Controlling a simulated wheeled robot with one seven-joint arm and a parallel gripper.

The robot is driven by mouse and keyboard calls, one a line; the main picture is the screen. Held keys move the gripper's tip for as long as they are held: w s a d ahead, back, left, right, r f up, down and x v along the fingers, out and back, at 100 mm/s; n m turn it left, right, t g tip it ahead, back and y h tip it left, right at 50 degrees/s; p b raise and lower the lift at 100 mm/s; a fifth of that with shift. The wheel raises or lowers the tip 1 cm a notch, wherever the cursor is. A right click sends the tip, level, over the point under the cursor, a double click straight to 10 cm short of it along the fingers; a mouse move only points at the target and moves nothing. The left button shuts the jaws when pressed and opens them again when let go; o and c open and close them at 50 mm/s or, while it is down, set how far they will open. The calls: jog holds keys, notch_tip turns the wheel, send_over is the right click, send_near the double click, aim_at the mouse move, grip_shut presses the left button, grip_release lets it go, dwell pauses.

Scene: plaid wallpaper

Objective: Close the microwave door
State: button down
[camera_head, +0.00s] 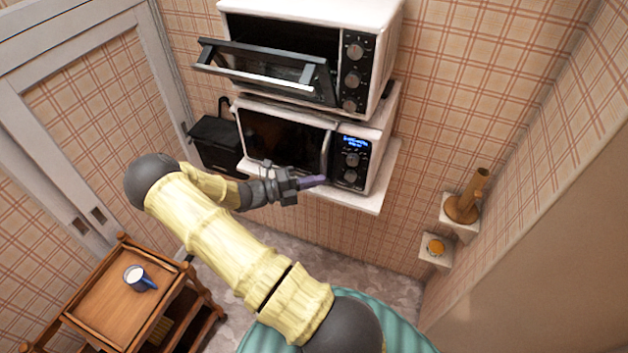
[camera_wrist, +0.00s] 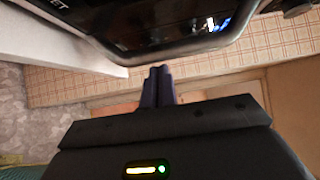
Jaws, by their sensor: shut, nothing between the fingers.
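The microwave (camera_head: 376,152) is the lower white appliance on a wall shelf, with a blue-lit display and knobs at its right. Its dark door (camera_head: 283,140) with a curved handle (camera_head: 326,155) lies about in line with the front; I cannot tell whether it is fully shut or slightly ajar. My gripper (camera_head: 316,181) has purple fingers held together and empty, just in front of the microwave's lower front near the handle. Contact cannot be made out. In the wrist view, the fingers (camera_wrist: 158,86) point toward the wall beneath a dark glossy panel (camera_wrist: 160,22).
Above the microwave stands an oven (camera_head: 377,25) with its glass door (camera_head: 265,70) hanging open, jutting outward. The white shelf (camera_head: 366,201) edge lies beneath the microwave. A wooden cart (camera_head: 98,302) with a mug (camera_head: 138,277) is lower left. Small wall shelves hold a brown vase (camera_head: 463,207).

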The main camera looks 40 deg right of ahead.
jog(key=w+a+b, duration=0.1)
jog(key=a+b, duration=0.2)
jog(key=a, duration=1)
jog(key=shift+w, duration=0.15)
jog(key=s+a+m+t+y+b, duration=0.15)
jog(key=s+a+m+y, duration=0.45)
jog(key=m+y, duration=0.65)
jog(key=s+a+r+m+t+y, duration=0.1)
jog(key=a+r+m+t+y, duration=0.1)
jog(key=m, duration=0.7)
jog(key=s+a+r+m+t+y, duration=0.2)
jog(key=a+r+m+t, duration=0.3)
jog(key=m, duration=0.4)
jog(key=shift+s+m+t+b, duration=0.35)
jog(key=shift+t+b, duration=0.1)
jog(key=shift+t, duration=0.3)
